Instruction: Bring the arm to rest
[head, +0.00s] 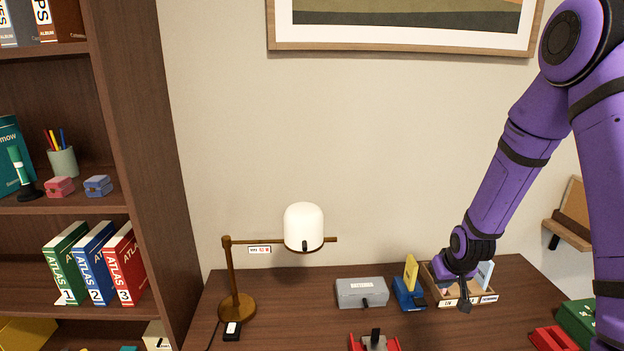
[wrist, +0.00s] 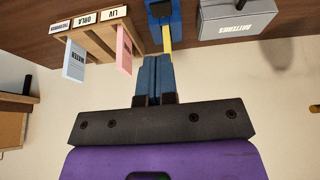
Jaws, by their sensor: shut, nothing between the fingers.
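My purple arm reaches in from the right in the head view and bends down to the desk. My gripper (head: 464,302) hangs in front of the wooden letter box (head: 433,285) and hides part of it. In the wrist view my gripper's blue fingers (wrist: 153,80) are pressed together with nothing between them. The wrist picture is upside down. It shows the wooden letter box with name labels, a pink card (wrist: 124,48) and a pale blue card (wrist: 74,60). Whether the gripper touches the box I cannot tell.
A lamp (head: 304,226) stands at the desk's left. Red and green things (head: 578,320) sit at right. A bookcase (head: 135,130) borders the left. Open air lies above the desk.

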